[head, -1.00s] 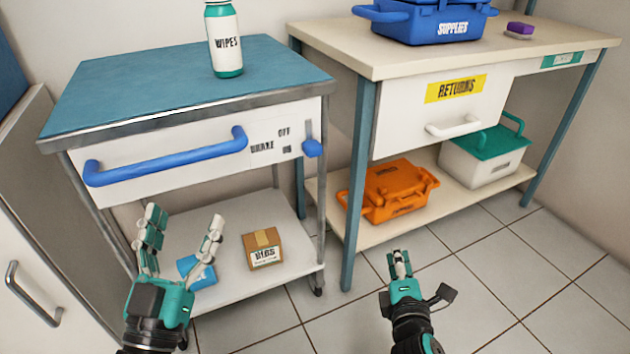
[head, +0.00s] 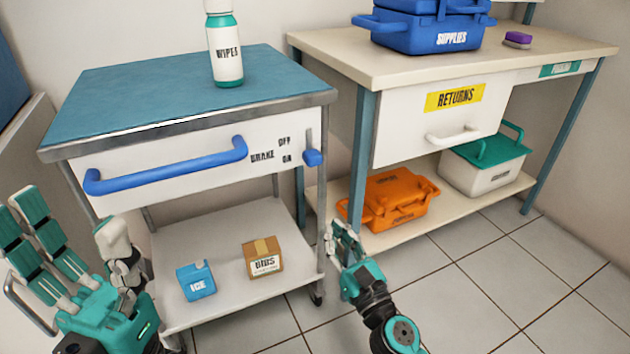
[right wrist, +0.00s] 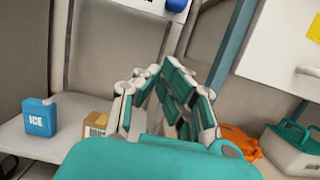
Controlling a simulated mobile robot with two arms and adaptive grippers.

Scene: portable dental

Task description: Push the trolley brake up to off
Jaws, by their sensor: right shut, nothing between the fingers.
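The trolley (head: 185,110) has a blue top and a white front panel lettered BRAKE, OFF and ON. The blue brake knob (head: 313,158) sits at the panel's right end, low on its slot, level with ON. In the right wrist view the knob (right wrist: 177,5) shows at the top edge. My right gripper (head: 340,232) is shut and empty, below the knob and slightly right of it, apart from it. My left gripper (head: 75,240) is open and empty at the lower left, in front of the trolley's left side.
The blue drawer handle (head: 165,165) is left of the knob. A wipes bottle (head: 224,50) stands on the trolley top; an ice box (head: 196,281) and a bibs box (head: 263,258) are on its lower shelf. The bench leg (head: 361,150) stands close right of the knob.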

